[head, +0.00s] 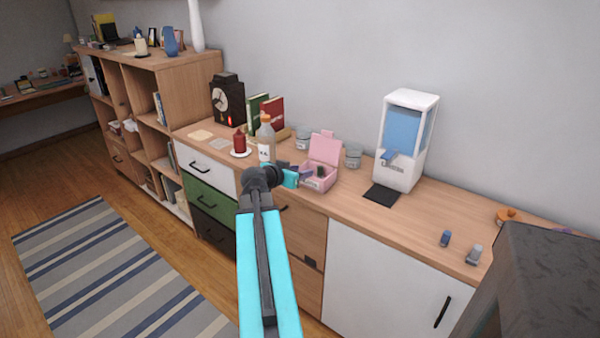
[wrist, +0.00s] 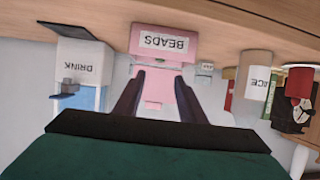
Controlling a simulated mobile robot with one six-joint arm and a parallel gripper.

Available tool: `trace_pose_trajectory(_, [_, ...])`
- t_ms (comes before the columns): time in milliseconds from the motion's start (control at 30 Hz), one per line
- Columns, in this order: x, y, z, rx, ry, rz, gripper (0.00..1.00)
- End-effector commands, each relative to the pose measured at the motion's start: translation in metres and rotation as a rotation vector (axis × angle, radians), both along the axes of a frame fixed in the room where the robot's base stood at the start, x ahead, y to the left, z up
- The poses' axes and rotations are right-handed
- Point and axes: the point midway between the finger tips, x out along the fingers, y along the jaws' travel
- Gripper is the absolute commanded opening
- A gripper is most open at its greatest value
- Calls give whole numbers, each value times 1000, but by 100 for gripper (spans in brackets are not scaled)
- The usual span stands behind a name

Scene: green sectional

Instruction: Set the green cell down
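My gripper (head: 297,172) reaches over the counter at the left side of the open pink box (head: 324,180). A blue-grey cell-like piece (head: 445,238) and a grey one (head: 474,254) stand on the counter at the right.
A bottle (head: 266,138) and a red candle (head: 239,141) stand left of my gripper. The counter (head: 437,212) is clear in front of the dispenser's right side.

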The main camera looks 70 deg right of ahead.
Motion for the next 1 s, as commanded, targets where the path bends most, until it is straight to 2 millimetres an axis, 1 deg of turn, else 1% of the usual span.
trace_pose_trajectory(367, [1, 0, -1, 1, 0, 1, 37])
trace_pose_trajectory(467, [6, 4, -8, 14, 7, 11, 37])
trace_pose_trajectory(567, [19, 14, -25, 48, 24, 35, 37])
trace_pose_trajectory(667, [40, 32, -54, 105, 56, 79, 37])
trace_pose_trajectory(700, [51, 42, -69, 135, 72, 101, 37])
trace_pose_trajectory(767, [67, 60, -93, 182, 99, 139, 37])
trace_pose_trajectory(800, [77, 73, -110, 216, 121, 165, 37])
trace_pose_trajectory(867, [93, 94, -135, 269, 154, 209, 37])
trace_pose_trajectory(900, [103, 109, -152, 303, 177, 239, 37])
trace_pose_trajectory(967, [115, 132, -177, 355, 213, 282, 37])
trace_pose_trajectory(1000, [123, 148, -193, 389, 237, 312, 37])
